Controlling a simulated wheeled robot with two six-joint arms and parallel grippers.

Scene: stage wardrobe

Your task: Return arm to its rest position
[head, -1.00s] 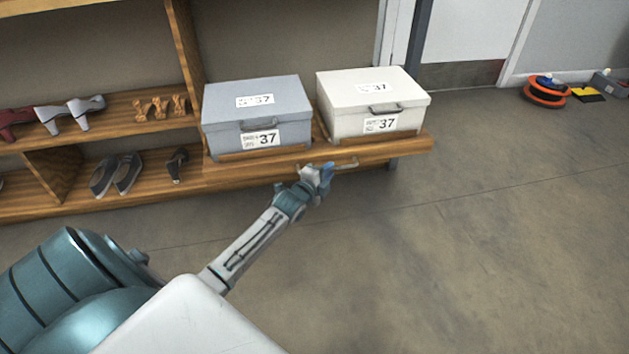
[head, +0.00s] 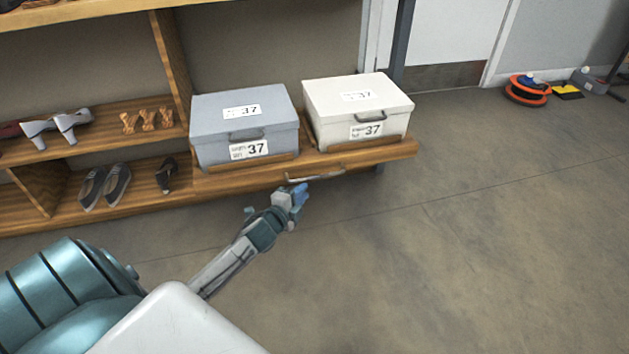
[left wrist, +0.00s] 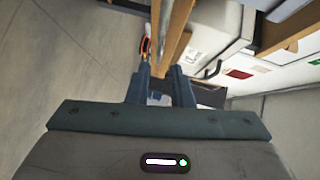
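My left gripper (head: 293,196) is in front of the wooden shelf's lower edge, just below and left of a drawer handle (head: 316,175), with a small gap seeming to separate them. In the left wrist view its two fingers (left wrist: 160,75) stand apart with nothing held between them. The left arm is stretched out forward over the floor. My right gripper is in neither view.
A grey box (head: 243,127) and a white box (head: 358,111), both labelled 37, stand on the shelf (head: 230,183). Shoes (head: 104,186) sit at its left. An orange reel (head: 527,90) lies far right. The floor (head: 420,260) in front is clear.

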